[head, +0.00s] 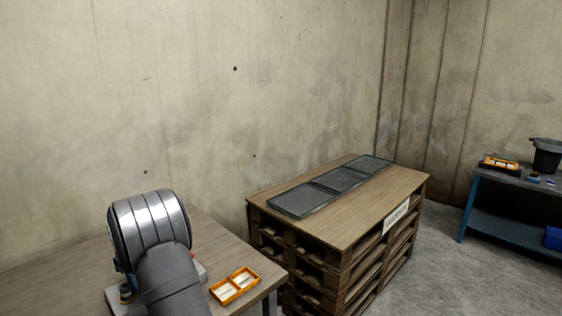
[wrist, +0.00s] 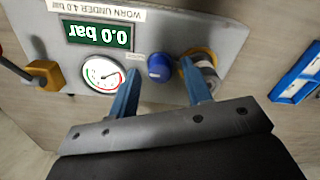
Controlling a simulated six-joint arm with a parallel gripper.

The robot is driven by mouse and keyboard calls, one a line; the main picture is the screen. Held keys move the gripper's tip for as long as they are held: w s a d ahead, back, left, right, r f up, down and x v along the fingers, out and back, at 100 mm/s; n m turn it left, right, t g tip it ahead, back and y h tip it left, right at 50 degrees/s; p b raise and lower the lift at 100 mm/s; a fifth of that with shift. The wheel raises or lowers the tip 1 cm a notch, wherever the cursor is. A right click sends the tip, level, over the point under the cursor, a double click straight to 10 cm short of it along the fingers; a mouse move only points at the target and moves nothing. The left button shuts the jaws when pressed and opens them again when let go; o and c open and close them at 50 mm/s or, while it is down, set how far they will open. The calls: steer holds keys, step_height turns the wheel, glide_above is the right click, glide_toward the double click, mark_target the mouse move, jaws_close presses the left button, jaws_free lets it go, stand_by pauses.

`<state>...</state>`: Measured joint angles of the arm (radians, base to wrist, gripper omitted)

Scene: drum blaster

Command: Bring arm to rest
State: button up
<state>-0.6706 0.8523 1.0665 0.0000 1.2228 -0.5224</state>
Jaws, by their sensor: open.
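In the wrist view my gripper (wrist: 159,68) is open, its two blue fingers apart and nothing held between them. A blue round knob (wrist: 160,67) on a grey control panel (wrist: 228,42) shows in the gap between the fingertips. The right finger overlaps a yellow-ringed grey fitting (wrist: 207,62); I cannot tell whether they touch. The panel has a round gauge (wrist: 101,73) and a green display (wrist: 96,33) reading 0.0 bar. In the head view a shiny ribbed cylinder (head: 152,218) and a dark grey rounded part hide the gripper and most of the panel.
An orange two-part tray (head: 235,285) lies on the wooden table (head: 220,243). A pallet stack (head: 375,262) with flat dark mesh panels (head: 338,180) stands to the right. A blue-framed bench (head: 510,184) holds a black bucket (head: 546,155). A concrete wall stands behind.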

steer(key=n, duration=0.4)
steer(key=shift+n, duration=1.9)
steer(key=shift+o, duration=0.2)
